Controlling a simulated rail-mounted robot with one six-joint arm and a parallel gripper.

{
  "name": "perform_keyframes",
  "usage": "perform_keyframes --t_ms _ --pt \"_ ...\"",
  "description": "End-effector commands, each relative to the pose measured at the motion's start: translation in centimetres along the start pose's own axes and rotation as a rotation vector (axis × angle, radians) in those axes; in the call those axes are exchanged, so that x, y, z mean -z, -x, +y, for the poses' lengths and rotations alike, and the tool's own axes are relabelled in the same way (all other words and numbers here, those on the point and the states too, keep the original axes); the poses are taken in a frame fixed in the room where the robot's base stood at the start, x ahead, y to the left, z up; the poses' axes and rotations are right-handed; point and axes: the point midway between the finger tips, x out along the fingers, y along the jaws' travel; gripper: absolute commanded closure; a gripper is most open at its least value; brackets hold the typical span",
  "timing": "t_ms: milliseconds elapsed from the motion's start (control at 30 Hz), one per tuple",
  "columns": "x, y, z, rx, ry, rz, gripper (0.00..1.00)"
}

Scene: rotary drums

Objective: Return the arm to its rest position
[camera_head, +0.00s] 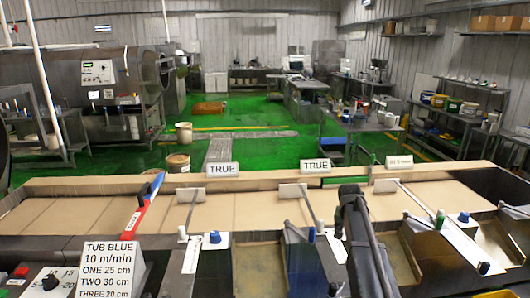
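A dark, long, jointed shape (355,235) rises from the bottom edge right of centre, in front of the conveyor bench. It looks like part of my arm, but I cannot be sure. I can make out no gripper fingers in this view, and nothing held shows.
A wide bench with a tan conveyor belt (90,213) crosses the view. Divider arms, a red and blue bar (142,208), blue knobs and chutes (260,266) stand along it. A sign (110,267) reads TUB BLUE. Behind lie green floor, buckets (178,162) and a steel drum machine (85,85).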

Motion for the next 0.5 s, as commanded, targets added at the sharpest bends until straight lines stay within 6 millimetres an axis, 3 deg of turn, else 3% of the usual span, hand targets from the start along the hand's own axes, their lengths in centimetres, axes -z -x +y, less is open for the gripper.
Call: perform_keyframes --t_ms 33,100,200,300,400,500 --pt "-6.7 0.0 0.0 0.015 0.072 -0.037 0.29" --pt "-14.0 0.3 -0.4 0.041 0.177 -0.090 0.29" --pt "-23.8 0.6 -0.7 0.080 0.311 -0.152 0.29" --pt "-31.6 0.8 -0.7 0.112 0.405 -0.191 0.29" --pt "-36.4 0.6 -0.8 0.128 0.448 -0.203 0.29" --pt "-37.9 0.1 -1.7 0.131 0.478 -0.200 0.29"
